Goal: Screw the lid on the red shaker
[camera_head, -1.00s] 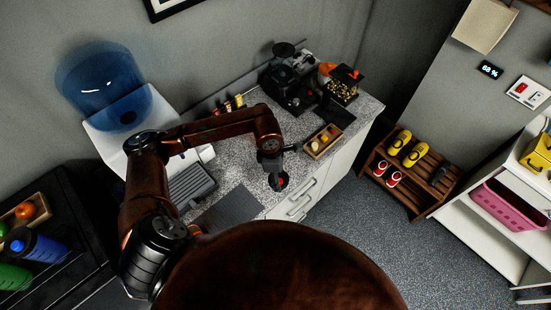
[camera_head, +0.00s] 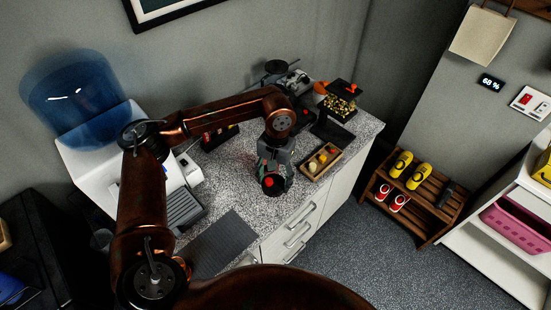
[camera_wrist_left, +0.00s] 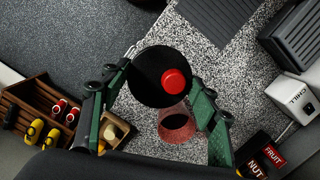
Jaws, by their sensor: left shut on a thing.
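My left gripper (camera_head: 271,180) is over the counter's front part, left of the small wooden tray. In the left wrist view my left gripper (camera_wrist_left: 155,82) is shut on a round black lid (camera_wrist_left: 145,82) with a red cap. The lid also shows in the head view (camera_head: 270,183). The clear red shaker (camera_wrist_left: 177,126) shows partly in the left wrist view, just below the lid in the picture and partly covered by it. I cannot tell whether lid and shaker touch. The shaker cannot be made out in the head view. My right gripper is out of view.
The speckled counter (camera_head: 228,190) carries a wooden snack tray (camera_head: 319,163), a grey mat (camera_head: 217,243), a grill-like appliance (camera_head: 184,211) and dark machines at the back. A wooden shoe rack (camera_head: 425,195) stands right on the floor.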

